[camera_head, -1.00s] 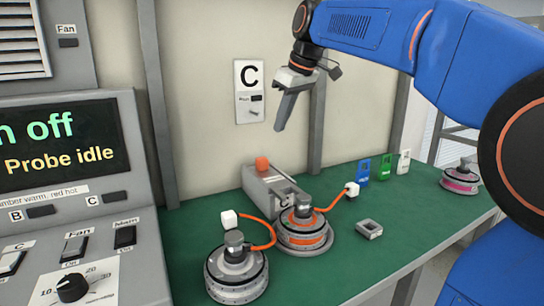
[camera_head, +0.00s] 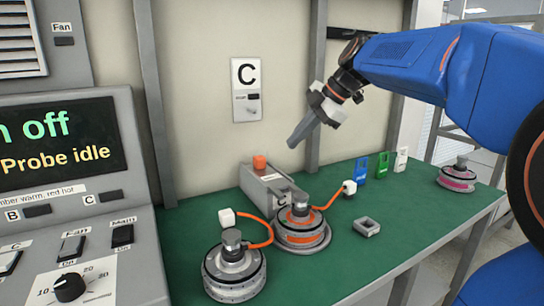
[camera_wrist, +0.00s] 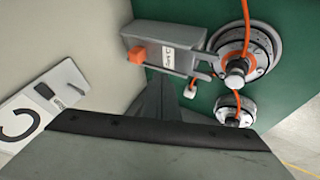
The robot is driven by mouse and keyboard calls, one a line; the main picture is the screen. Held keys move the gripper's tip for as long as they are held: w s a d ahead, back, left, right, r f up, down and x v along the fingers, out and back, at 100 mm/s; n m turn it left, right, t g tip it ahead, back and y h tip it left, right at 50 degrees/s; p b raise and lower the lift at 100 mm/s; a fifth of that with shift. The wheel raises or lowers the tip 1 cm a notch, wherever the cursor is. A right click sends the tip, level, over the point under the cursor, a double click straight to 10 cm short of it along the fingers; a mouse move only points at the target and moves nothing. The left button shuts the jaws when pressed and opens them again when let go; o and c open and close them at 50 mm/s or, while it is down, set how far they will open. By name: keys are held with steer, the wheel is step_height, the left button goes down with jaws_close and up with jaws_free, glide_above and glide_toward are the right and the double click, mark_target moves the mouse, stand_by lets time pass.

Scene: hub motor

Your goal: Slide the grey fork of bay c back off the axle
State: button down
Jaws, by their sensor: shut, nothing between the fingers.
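The grey fork unit of bay c (camera_head: 262,188) is a grey box with an orange knob (camera_head: 259,162) on top, on the green bench below the C sign. Its prongs reach to the axle of the orange-banded hub motor (camera_head: 302,236). In the wrist view the box (camera_wrist: 165,38), knob (camera_wrist: 137,55) and prongs (camera_wrist: 203,66) show, with the prongs beside the axle (camera_wrist: 236,72); exact contact cannot be told. My gripper (camera_head: 292,143) is shut and empty, pointing down and left, above and apart from the fork unit. It also shows in the wrist view (camera_wrist: 163,82).
A small grey block (camera_head: 367,227) lies to the right. Blue, green and white tags stand behind; a pink-banded motor (camera_head: 458,176) is far right. The control panel is left.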

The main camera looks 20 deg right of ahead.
mark_target(261, 156)
steer(key=x, duration=0.9)
steer(key=shift+w+a+f, duration=0.1)
steer(key=shift+a+f, duration=0.1)
steer(key=shift+f, duration=0.1)
steer(key=shift+w+a+f, duration=0.1)
steer(key=shift+w, duration=0.45)
steer(key=shift+w+a, duration=0.15)
steer(key=shift+w, duration=0.4)
steer(key=shift+w+a, duration=0.15)
steer(key=shift+w, duration=0.8)
steer(key=w, duration=0.3)
steer(key=shift+w+a, duration=0.1)
steer(key=shift+a, duration=0.25)
steer(key=shift+w, duration=0.3)
steer(key=shift+s, duration=0.1)
